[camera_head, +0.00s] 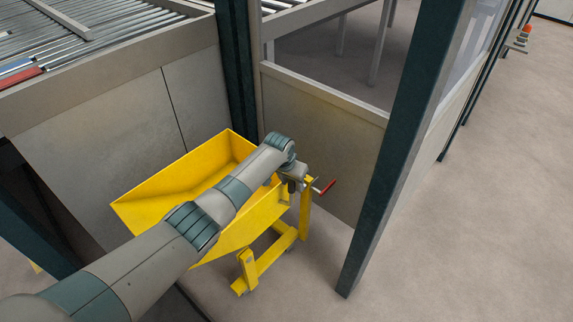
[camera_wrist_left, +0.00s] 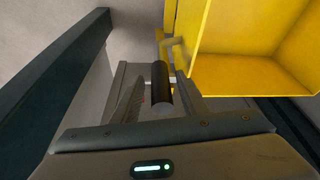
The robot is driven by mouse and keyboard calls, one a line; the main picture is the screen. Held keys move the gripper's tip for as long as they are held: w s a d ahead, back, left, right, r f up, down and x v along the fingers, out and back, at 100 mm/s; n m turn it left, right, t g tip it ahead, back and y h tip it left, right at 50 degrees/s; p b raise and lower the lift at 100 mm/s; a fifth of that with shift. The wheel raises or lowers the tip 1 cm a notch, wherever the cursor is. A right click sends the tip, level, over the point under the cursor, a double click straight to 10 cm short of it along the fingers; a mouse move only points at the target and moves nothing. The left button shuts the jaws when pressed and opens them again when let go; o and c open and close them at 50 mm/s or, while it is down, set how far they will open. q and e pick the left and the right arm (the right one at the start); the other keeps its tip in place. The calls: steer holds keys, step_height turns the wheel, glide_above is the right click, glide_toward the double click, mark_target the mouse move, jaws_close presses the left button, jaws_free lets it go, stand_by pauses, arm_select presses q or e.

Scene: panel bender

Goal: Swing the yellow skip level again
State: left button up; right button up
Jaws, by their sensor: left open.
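The yellow skip (camera_head: 170,190) sits on a yellow wheeled stand (camera_head: 268,262) beside the grey machine panel. It looks tilted, with its long sloping end toward the left; my arm hides part of it. My left arm reaches across the skip, and my left gripper (camera_head: 304,183) is at this lever. In the left wrist view the skip (camera_wrist_left: 250,75) fills the upper right. There a dark round grip (camera_wrist_left: 161,88) stands between the open fingers of the gripper (camera_wrist_left: 158,92), with no clear contact. My right gripper is out of view.
A dark green post (camera_head: 400,150) stands right of the skip, and another post (camera_head: 237,75) stands behind it. A roller table (camera_head: 95,35) is at the upper left.

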arm_select(q)
steer(key=v, duration=1.6)
steer(key=shift+r+p, duration=0.25)
steer(key=shift+p, duration=0.15)
stand_by(0.3)
steer(key=s+a+f+n+t+h, duration=0.1)
steer(key=s+f, duration=0.2)
steer(key=f, duration=0.6)
steer(key=s+f, duration=0.2)
steer(key=f, duration=0.7)
steer(key=s+a+f+n+t, duration=0.1)
steer(key=s+a+f, duration=0.2)
steer(key=s+f, duration=0.55)
steer(key=s+a+f+n, duration=0.1)
steer(key=s+a+f, duration=0.1)
steer(key=s+f, duration=0.65)
steer(key=s+a+f, duration=0.2)
steer(key=s+f, duration=0.2)
steer(key=s, duration=0.3)
steer(key=s+a+f+t, duration=0.1)
steer(key=s+a+f, duration=0.1)
steer(key=s+f, duration=0.2)
steer(key=s+a+f, duration=0.2)
steer(key=s+f, duration=0.2)
steer(key=s, duration=0.6)
steer(key=shift+s+a+f+t+y, duration=0.2)
steer(key=shift+s+a+t+y, duration=0.1)
steer(key=shift+s+y, duration=0.1)
steer(key=shift+a, duration=0.2)
